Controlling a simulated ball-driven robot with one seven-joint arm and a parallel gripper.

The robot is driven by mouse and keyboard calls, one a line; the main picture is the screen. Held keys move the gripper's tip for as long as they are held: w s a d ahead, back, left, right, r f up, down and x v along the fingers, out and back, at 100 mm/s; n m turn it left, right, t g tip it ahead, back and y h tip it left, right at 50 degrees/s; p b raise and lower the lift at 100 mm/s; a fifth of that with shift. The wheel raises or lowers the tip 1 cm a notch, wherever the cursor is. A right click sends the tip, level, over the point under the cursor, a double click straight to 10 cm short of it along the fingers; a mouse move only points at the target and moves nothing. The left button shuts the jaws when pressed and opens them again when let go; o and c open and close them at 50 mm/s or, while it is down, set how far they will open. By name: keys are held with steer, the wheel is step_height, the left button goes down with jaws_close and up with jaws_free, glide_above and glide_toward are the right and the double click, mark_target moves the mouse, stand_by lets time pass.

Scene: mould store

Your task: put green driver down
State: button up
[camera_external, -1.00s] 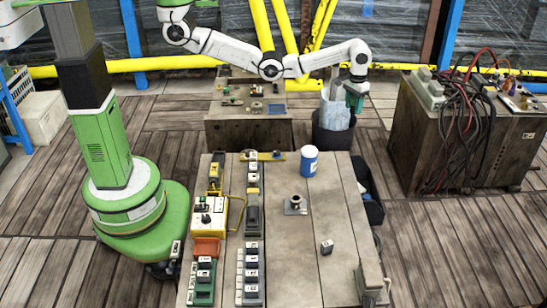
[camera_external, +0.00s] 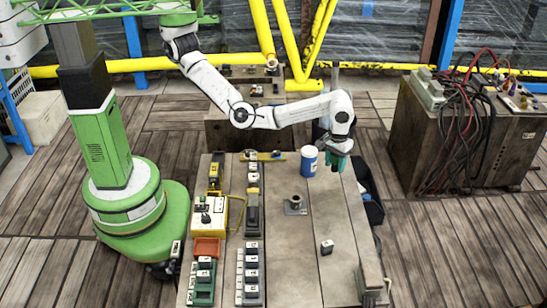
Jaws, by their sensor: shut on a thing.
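My gripper (camera_external: 337,164) is low over the far right part of the wooden workbench (camera_external: 335,205), just right of a blue and white canister (camera_external: 309,161). It points down and is shut on the green driver. At this size the driver cannot be told clearly from the green-teal gripper end, and I cannot tell whether it touches the bench top.
A small metal base with a round post (camera_external: 296,204) and a small dark block (camera_external: 327,246) stand on the bench. Switch modules and boxes fill its left side. A vise (camera_external: 371,284) is at the front right corner. The right middle of the bench is clear.

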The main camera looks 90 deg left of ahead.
mark_target(332, 186)
step_height(332, 186, down, 7)
steer(key=shift+f+b, duration=0.15)
steer(key=shift+b, duration=0.25)
steer(key=shift+f, duration=0.1)
steer(key=o, duration=1.1)
steer(key=shift+o, duration=0.2)
step_height(332, 186, up, 12)
steer(key=shift+r+p, duration=0.15)
steer(key=shift+p, duration=0.65)
